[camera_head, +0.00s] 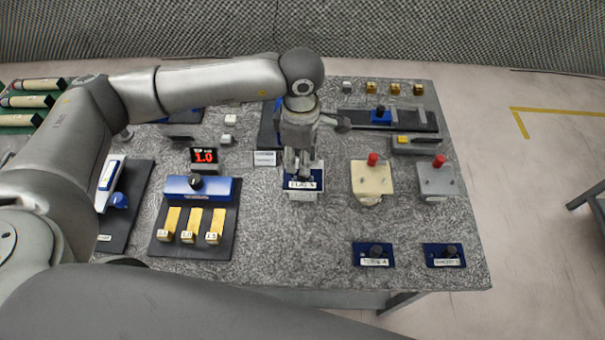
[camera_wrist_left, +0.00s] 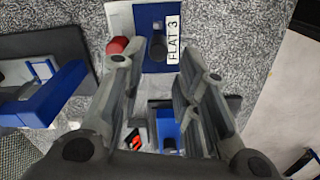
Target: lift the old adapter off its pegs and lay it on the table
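A blue adapter plate labelled FLAT 3 (camera_wrist_left: 174,20) with a dark knob sits on a pale block in the left wrist view. In the head view the labelled plate (camera_head: 303,186) shows just under my left gripper (camera_head: 301,172). In the left wrist view my left gripper (camera_wrist_left: 158,58) is open, with its fingers on either side of the knob and gaps visible. A red knob (camera_wrist_left: 117,45) stands beside the plate. The pegs are hidden. My right gripper is in neither view.
A beige fixture (camera_head: 371,180) and a grey fixture (camera_head: 436,180), each with a red knob, stand to the right. Two blue plates with knobs (camera_head: 373,255) (camera_head: 444,255) lie at the front right. The table (camera_head: 290,245) is clear at front centre.

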